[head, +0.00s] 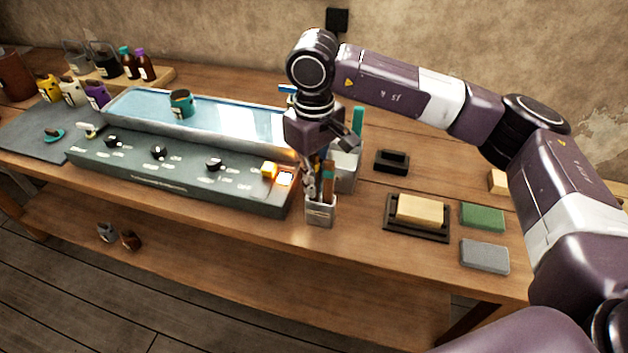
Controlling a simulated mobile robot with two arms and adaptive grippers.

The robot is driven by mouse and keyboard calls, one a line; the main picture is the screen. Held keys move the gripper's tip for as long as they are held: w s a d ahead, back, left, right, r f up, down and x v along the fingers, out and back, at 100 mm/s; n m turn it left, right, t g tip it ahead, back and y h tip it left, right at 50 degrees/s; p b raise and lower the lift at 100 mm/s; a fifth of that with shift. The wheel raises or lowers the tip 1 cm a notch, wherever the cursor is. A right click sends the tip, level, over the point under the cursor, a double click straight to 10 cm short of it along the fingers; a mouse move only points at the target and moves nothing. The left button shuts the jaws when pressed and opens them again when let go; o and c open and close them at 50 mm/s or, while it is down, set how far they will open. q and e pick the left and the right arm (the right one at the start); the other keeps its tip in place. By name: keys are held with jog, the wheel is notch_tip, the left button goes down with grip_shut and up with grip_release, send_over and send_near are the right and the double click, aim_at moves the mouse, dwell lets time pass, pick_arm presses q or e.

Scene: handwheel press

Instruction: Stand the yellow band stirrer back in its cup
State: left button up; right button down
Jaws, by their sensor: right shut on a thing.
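My right gripper (318,163) points down just above a small pale cup (320,213) at the front edge of the bench. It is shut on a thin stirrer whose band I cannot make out. Slim upright sticks show between the gripper and the cup, one of them brown with a teal band (329,172). I cannot tell which of them the cup holds and which the gripper holds, nor whether the held one is inside the rim. No yellow band is clearly visible. My left gripper is not in view.
A control panel (170,172) with knobs and a water trough (225,122) lie left of the cup. A pale container (346,172) stands close behind it. A sponge on a black tray (418,233), with green (482,217) and grey (485,257) blocks, lies to the right.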

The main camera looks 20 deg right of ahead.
jog(key=c, duration=2)
grip_release()
jog(key=shift+r, duration=0.1)
